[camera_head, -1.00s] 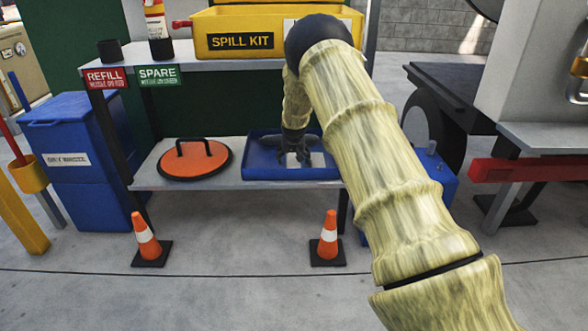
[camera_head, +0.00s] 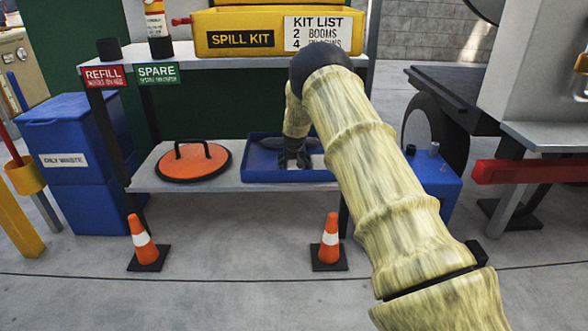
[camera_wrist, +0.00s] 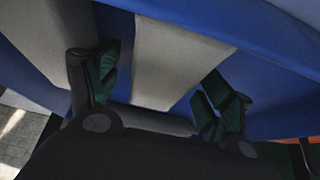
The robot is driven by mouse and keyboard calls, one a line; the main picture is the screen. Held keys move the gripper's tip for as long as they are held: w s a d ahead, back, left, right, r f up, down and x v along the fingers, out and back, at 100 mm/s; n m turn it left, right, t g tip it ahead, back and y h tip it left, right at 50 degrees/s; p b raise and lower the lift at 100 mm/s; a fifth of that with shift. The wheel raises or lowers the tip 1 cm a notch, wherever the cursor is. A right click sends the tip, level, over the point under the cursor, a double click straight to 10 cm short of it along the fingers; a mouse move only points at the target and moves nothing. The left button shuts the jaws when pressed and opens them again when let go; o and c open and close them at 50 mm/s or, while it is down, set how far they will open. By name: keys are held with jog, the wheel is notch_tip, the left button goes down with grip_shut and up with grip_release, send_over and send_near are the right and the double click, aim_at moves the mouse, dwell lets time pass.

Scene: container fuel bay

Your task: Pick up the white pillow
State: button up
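A blue tray (camera_head: 262,176) sits on the lower shelf, with dark grey shapes at its back. A white piece (camera_head: 317,161) shows in it, right of my gripper (camera_head: 293,163); it may be the white pillow, but it is mostly hidden. In the wrist view my gripper (camera_wrist: 162,95) has its green-padded fingers spread apart. A pale flat piece (camera_wrist: 178,65) lies between and beyond them against blue, with visible gaps to the fingers. Another pale area (camera_wrist: 45,38) lies left of the left finger. I cannot tell which pale piece is the pillow.
An orange round lid (camera_head: 193,163) lies left of the tray. The upper shelf (camera_head: 235,64) with a yellow spill kit box (camera_head: 275,30) overhangs. Orange cones (camera_head: 143,242) and (camera_head: 328,241) stand on the floor before the shelf. A blue bin (camera_head: 70,160) stands left.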

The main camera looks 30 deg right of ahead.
jog(key=c, duration=1)
jog(key=shift+r, duration=0.15)
